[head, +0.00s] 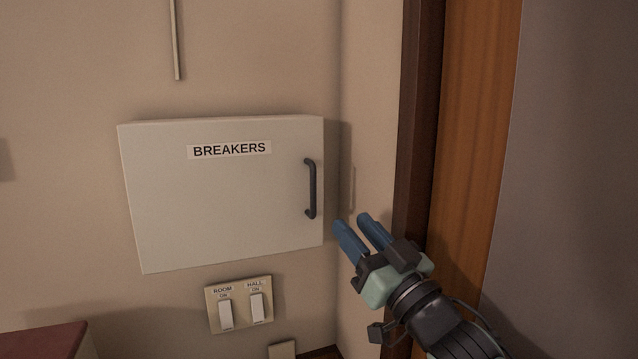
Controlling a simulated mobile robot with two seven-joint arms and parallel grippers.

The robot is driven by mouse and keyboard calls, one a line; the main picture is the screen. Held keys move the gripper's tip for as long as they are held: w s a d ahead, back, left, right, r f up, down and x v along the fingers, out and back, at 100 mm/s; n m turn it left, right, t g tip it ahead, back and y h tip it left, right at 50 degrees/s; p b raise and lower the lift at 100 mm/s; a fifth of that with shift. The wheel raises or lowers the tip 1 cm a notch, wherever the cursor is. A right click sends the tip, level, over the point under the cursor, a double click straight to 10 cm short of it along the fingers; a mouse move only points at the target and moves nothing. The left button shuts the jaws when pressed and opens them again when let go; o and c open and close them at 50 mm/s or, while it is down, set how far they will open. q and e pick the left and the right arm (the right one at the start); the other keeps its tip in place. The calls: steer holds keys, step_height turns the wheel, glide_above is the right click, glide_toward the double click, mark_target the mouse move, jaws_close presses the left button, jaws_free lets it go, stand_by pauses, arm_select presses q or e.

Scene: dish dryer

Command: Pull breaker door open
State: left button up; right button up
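The breaker door (215,205) is a pale grey panel on the wall with a "BREAKERS" label (229,149). It looks shut. A dark vertical bar handle (311,189) sits near its right edge. My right gripper (354,229) comes in from the lower right. Its blue fingers are to the right of and a little below the handle, apart from it in the picture. A narrow gap shows between the fingers, and nothing is seen between them. My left gripper is not in view.
A plate with two light switches (240,304), labelled ROOM and HALL, is just below the box. A dark door frame (415,120) and a brown wooden door (475,130) stand to the right. A dark red surface (45,343) shows at the lower left.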

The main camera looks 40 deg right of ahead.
mark_target(315, 182)
steer(key=p+x, duration=0.3)
steer(key=x, duration=0.9)
steer(key=shift+w+d+p, duration=0.1)
steer(key=shift+w+p, duration=0.1)
steer(key=shift+p, duration=0.1)
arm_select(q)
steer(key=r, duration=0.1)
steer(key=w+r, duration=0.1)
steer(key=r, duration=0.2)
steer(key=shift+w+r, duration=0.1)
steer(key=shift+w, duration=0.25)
arm_select(e)
jaws_close()
